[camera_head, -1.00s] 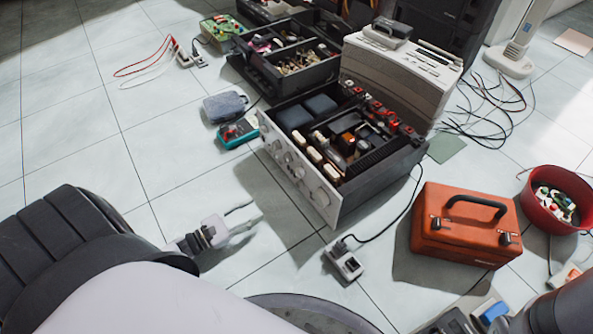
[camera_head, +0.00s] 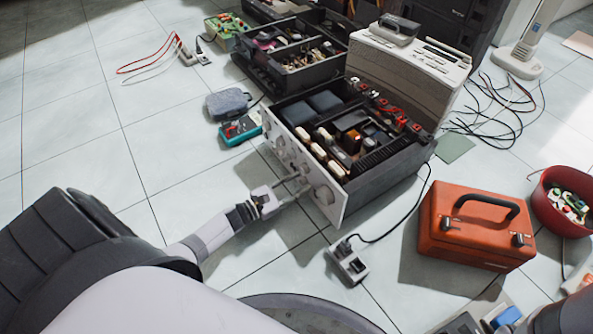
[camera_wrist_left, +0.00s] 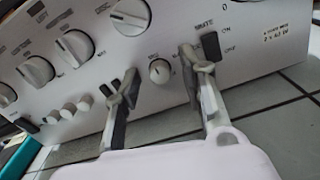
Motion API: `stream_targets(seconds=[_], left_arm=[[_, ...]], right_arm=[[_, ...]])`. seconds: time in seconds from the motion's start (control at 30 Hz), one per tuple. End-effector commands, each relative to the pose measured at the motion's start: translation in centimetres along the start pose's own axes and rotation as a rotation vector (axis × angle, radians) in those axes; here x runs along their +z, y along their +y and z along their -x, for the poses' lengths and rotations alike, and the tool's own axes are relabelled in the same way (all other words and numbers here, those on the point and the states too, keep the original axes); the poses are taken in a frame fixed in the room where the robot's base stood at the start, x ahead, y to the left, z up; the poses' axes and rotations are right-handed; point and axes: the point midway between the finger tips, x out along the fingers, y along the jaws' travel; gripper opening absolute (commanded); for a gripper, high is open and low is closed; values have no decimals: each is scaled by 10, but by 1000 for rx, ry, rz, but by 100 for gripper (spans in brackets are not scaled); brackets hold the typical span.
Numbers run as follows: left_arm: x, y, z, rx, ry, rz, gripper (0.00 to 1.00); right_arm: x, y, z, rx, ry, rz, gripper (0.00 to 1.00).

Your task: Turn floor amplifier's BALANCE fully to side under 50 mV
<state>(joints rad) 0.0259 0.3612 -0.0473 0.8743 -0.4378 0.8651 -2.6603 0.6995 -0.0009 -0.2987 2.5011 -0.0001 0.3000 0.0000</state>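The amplifier (camera_head: 385,175) sits on the floor with its top open and its silver front facing lower left. My left gripper (camera_head: 298,185) is at the right part of that front. In the left wrist view its two fingers stand apart, with a small round knob (camera_wrist_left: 160,71) between them and nothing visibly clamped. A larger knob (camera_wrist_left: 130,15) is above, and a dark MUTE switch (camera_wrist_left: 210,46) is by the right finger. The knob's label is not readable. A teal multimeter (camera_head: 241,128) lies left of the amplifier; its reading is too small to tell. My right gripper does not show.
An orange toolbox (camera_head: 475,235) and a red bowl (camera_head: 562,205) stand to the right. A power strip (camera_head: 347,262) with a cord lies below the amplifier. A grey pouch (camera_head: 227,104) lies near the multimeter.

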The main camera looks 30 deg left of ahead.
Motion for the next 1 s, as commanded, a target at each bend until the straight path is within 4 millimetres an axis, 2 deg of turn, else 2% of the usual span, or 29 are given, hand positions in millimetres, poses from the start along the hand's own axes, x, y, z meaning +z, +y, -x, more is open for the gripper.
stream_targets(seconds=[0.17, 0.73, 1.0], left_arm=[[0, 0, 0, 0, 0, 0, 37], [0, 0, 0, 0, 0, 0, 0], [0, 0, 1, 0, 0, 3, 0]], right_arm=[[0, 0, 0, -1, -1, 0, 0], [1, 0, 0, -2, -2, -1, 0], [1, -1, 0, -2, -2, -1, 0]])
